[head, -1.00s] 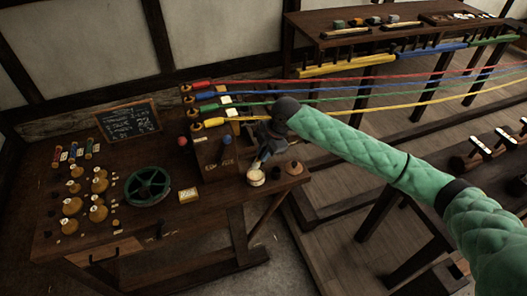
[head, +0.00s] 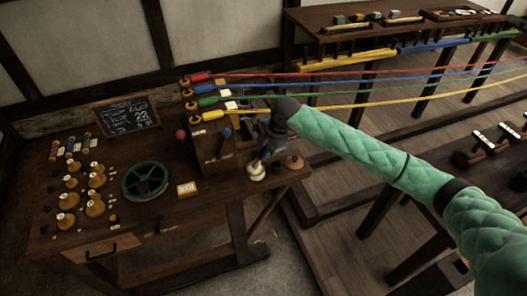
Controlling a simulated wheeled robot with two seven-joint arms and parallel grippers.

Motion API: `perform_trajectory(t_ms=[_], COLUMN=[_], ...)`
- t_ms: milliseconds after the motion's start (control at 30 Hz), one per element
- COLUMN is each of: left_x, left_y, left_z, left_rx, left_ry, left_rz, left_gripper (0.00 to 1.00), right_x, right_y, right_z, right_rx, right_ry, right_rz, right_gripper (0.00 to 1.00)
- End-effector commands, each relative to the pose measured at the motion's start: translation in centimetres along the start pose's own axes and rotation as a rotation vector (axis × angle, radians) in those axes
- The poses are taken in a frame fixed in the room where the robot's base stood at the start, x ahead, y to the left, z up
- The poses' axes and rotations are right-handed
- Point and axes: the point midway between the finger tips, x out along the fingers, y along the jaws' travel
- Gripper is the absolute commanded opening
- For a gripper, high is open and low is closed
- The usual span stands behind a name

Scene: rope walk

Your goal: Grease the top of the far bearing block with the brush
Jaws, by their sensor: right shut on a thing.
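My right gripper (head: 265,158) is above the front right part of the workbench, pointing down. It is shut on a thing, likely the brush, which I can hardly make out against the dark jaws. A small cream pot (head: 256,173) is directly under the jaws, near the bench edge. I cannot tell whether the tip touches it. Brown wooden blocks with white labels (head: 484,140) stand on a stand at the right edge; they may be the bearing blocks, but I cannot tell which is the far one. My left gripper is not in view.
The workbench (head: 135,225) holds a green wheel (head: 146,181), several brass-coloured knobs and a chalkboard (head: 127,115). A wooden headstock (head: 213,155) stands left of my gripper. Red, green, blue and yellow ropes (head: 350,98) stretch right behind my arm. A back table (head: 380,40) holds tools.

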Motion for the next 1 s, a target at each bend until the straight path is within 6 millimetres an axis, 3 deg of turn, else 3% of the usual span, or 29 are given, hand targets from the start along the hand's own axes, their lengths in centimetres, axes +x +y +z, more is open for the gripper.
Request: perform_trajectory(t_ms=[1000], left_x=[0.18], left_y=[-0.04], left_z=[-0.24], left_rx=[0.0], left_ry=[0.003], left_rz=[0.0], left_gripper=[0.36], right_x=[0.5], right_y=[-0.11], right_z=[0.14], right_rx=[0.0], right_ry=[0.0], right_rz=[0.0], right_gripper=[0.0])
